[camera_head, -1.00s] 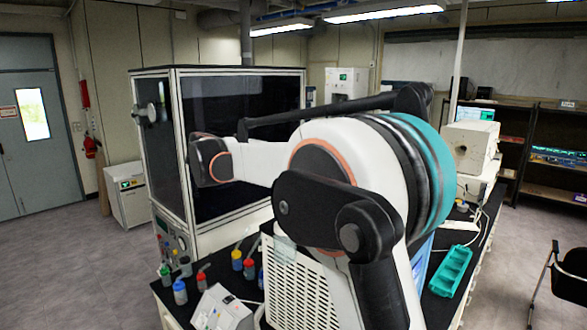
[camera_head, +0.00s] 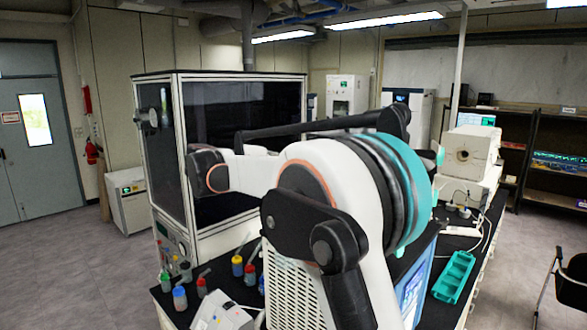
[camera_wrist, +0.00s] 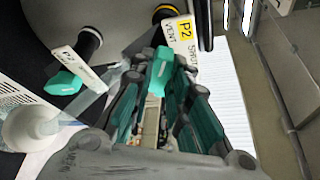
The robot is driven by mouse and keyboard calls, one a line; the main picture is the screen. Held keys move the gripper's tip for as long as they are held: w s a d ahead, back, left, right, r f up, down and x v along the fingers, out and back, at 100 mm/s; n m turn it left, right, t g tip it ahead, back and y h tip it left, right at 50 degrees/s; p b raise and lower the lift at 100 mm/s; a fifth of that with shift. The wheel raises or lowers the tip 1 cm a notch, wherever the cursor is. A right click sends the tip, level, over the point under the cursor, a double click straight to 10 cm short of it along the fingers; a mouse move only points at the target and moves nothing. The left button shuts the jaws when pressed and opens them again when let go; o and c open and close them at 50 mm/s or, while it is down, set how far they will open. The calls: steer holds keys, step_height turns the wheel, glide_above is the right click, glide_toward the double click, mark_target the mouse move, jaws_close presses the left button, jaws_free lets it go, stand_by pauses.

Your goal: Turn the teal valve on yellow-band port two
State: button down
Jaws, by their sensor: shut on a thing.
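In the wrist view, a teal valve handle (camera_wrist: 161,58) sits between the fingertips of my gripper (camera_wrist: 160,74), which is shut on it. Beside it is a tag marked P2 (camera_wrist: 185,28), and a black port end with a yellow band (camera_wrist: 166,12) is just above. A second teal valve (camera_wrist: 66,82) with its own pale tag and black port is to the left, apart from my gripper.
A glass-fronted cabinet (camera_head: 160,185) stands left of centre in the head view. Several small bottles (camera_head: 180,297) and a white device (camera_head: 222,312) are on the black bench below it. A teal tray (camera_head: 454,278) lies on the right bench. The floor at left is clear.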

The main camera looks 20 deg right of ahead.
steer(key=c, duration=1.5)
jaws_free()
steer(key=shift+w, duration=0.1)
steer(key=a, duration=0.4)
steer(key=a+r, duration=0.1)
steer(key=a, duration=0.3)
steer(key=a+r, duration=0.1)
steer(key=a, duration=0.3)
steer(key=shift+s+r, duration=0.1)
steer(key=shift+s, duration=0.2)
